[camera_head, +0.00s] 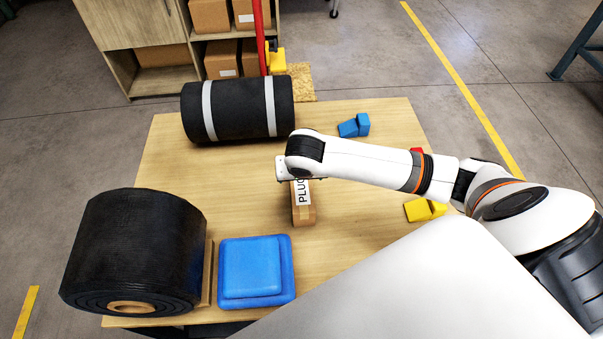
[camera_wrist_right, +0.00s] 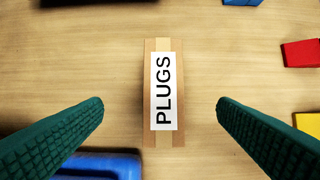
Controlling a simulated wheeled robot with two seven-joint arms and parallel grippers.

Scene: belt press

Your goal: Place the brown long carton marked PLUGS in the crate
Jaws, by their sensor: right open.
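The brown long carton marked PLUGS (camera_head: 304,216) lies on the wooden table, its white label facing up. In the right wrist view the carton (camera_wrist_right: 162,140) lies between the two green fingers of my right gripper (camera_wrist_right: 160,104), with clear gaps on both sides. The right gripper is open, empty and over the carton; in the head view my wrist hides the carton's far part. A blue box-like thing (camera_head: 252,268), which may be the crate, sits at the table's near edge, left of the carton. My left gripper is not in view.
A large black roll (camera_head: 135,245) stands at the near left, and another black roll with grey bands (camera_head: 238,109) lies at the back. Blue blocks (camera_head: 355,126) and yellow blocks (camera_head: 425,209) lie to the right. The table's left middle is clear.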

